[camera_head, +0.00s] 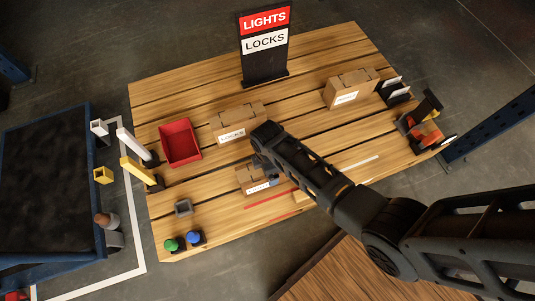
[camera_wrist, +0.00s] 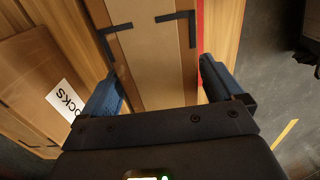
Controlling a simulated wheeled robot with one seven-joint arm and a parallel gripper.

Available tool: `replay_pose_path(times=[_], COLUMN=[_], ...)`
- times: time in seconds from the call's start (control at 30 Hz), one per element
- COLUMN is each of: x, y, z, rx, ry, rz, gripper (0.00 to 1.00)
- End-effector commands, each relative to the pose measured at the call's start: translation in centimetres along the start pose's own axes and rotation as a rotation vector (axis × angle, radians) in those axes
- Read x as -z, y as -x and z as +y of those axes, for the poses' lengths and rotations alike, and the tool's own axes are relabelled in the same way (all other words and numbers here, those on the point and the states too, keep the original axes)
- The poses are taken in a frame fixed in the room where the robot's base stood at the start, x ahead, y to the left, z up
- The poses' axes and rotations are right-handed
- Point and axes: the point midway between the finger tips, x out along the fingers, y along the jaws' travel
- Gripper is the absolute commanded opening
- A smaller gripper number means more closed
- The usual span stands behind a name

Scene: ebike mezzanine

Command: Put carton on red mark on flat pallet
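A brown carton (camera_head: 252,177) with a white label stands near the middle of the flat pallet (camera_head: 190,225), partly hidden by my gripper. My gripper (camera_head: 262,160) is over it, pointing down. In the wrist view, my gripper (camera_wrist: 162,78) has its fingers spread on either side of the carton (camera_wrist: 155,60), which shows black corner marks on top. A narrow gap shows by the right finger; contact at the left finger is unclear. A red line (camera_head: 270,200) of the mark runs just in front of the carton, and a red strip (camera_wrist: 200,35) shows beside it.
A LOCKS carton (camera_head: 238,122) stands close behind, also left in the wrist view (camera_wrist: 35,75). Another carton (camera_head: 352,88) is back right. A red bin (camera_head: 181,143), LIGHTS/LOCKS sign (camera_head: 264,45), green and blue items (camera_head: 184,240) and grey box (camera_head: 183,207) surround the work area.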

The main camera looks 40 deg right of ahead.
Motion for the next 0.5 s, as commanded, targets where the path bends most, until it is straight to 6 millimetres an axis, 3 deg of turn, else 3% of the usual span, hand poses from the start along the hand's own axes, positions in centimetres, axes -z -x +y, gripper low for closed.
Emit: replay_pose_path(times=[0.3,0.5], x=[0.0,0.0], y=[0.2,2.8], z=[0.0,0.1], rx=[0.000,-0.002], ry=[0.000,0.000], rz=[0.000,0.001], gripper=[1.00,1.00])
